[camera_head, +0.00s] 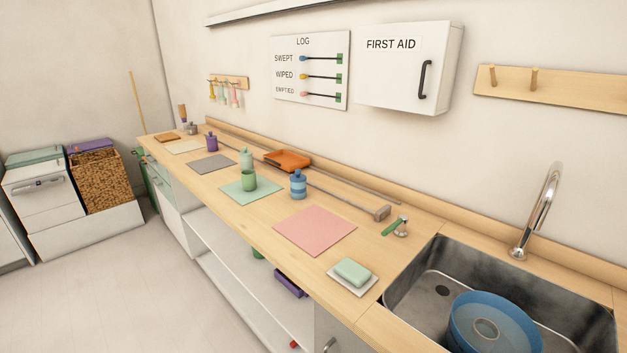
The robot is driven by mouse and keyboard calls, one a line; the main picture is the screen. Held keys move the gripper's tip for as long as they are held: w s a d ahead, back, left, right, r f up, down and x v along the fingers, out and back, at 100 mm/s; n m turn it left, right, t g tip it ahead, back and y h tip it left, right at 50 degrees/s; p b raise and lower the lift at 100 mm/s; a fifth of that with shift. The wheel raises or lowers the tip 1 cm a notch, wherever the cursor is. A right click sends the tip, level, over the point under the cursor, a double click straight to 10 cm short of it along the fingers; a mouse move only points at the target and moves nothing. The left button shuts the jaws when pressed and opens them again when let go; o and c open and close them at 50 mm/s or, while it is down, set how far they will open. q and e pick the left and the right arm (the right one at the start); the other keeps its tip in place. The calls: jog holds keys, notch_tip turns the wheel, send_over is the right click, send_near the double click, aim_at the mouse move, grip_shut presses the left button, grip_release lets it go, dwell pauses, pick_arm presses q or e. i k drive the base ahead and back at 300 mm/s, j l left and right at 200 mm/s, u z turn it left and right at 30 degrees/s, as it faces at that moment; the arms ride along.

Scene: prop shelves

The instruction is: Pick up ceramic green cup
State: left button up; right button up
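A small green cup (249,180) stands upright on a light green mat (234,193) in the middle of the wooden counter. A pale green bottle (246,158) stands just behind it, and a blue striped bottle (298,184) stands apart to its right. I cannot tell the cup's material from here. Neither of my grippers is in view.
The counter (262,222) also holds a pink mat (315,230), an orange tray (288,160), a long-handled tool (381,213) and soap on a dish (352,272). A sink (410,296) with a blue bowl (493,325) is at right. The floor (110,290) at left is clear.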

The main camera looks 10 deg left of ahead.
aim_at(248, 178)
jog(key=i+j+z, duration=0.1)
jog(key=j+z, duration=0.3)
jog(key=i+j+z, duration=0.1)
jog(key=j+z, duration=0.15)
jog(key=z, duration=0.2)
jog(key=j+z, duration=0.7)
jog(key=z, duration=0.15)
jog(key=j+z, duration=0.4)
jog(key=k+l, duration=0.05)
jog(key=l, duration=0.05)
